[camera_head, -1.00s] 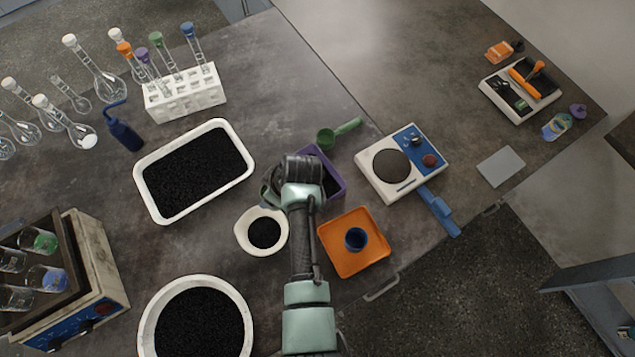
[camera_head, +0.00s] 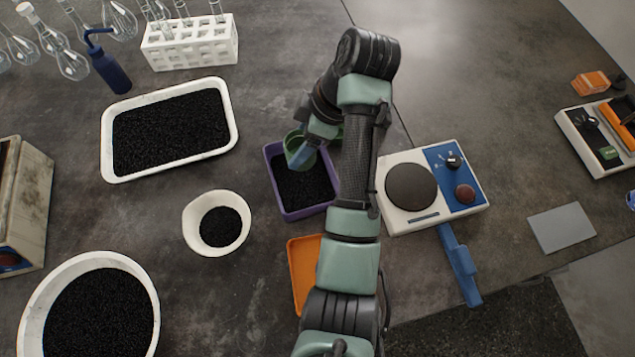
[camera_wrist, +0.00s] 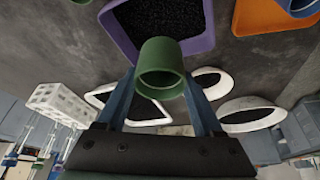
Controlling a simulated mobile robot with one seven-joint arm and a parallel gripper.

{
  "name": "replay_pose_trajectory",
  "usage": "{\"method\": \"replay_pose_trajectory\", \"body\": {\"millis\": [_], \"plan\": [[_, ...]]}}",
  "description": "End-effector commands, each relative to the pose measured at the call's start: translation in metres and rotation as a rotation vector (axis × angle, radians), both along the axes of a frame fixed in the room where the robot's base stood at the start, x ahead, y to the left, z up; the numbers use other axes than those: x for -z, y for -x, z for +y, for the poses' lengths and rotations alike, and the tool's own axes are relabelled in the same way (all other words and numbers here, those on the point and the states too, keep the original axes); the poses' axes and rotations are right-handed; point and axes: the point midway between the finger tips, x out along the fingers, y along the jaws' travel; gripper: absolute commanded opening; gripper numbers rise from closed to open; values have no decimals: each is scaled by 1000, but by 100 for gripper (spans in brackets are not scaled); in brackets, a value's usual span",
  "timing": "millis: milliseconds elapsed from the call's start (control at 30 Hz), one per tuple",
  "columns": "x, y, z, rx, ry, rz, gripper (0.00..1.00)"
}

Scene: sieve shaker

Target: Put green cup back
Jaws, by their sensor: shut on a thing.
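My gripper (camera_wrist: 165,92) is shut on the green cup (camera_wrist: 160,72), with one blue finger on each side. The cup's mouth faces the wrist camera, and I see no black grains inside. In the head view the green cup (camera_head: 294,146) is above or at the back left of the purple tray (camera_head: 315,211), partly covered by the fingers. The tray holds black grains. I cannot tell whether the cup touches it. The orange tray (camera_head: 304,272) is in front of it, partly hidden by my arm, with a blue cup (camera_wrist: 301,5) in the wrist view.
A white bowl (camera_head: 190,219) with black grains is left of the purple tray. A large white tray (camera_head: 107,150) and a round basin (camera_head: 32,325) also hold grains. A blue-and-white hotplate or scale (camera_head: 400,222) is right of my arm. A tube rack (camera_head: 190,52) stands behind.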

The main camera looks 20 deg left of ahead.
Motion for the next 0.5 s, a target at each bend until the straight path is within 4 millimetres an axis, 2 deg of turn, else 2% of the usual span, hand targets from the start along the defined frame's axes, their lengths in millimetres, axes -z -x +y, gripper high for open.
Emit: {"method": "replay_pose_trajectory", "body": {"millis": [133,333,500], "plan": [[13,2,0,-19,0,3,7],[49,2,-1,-18,1,3,7],[65,1,-1,-17,0,2,7]]}}
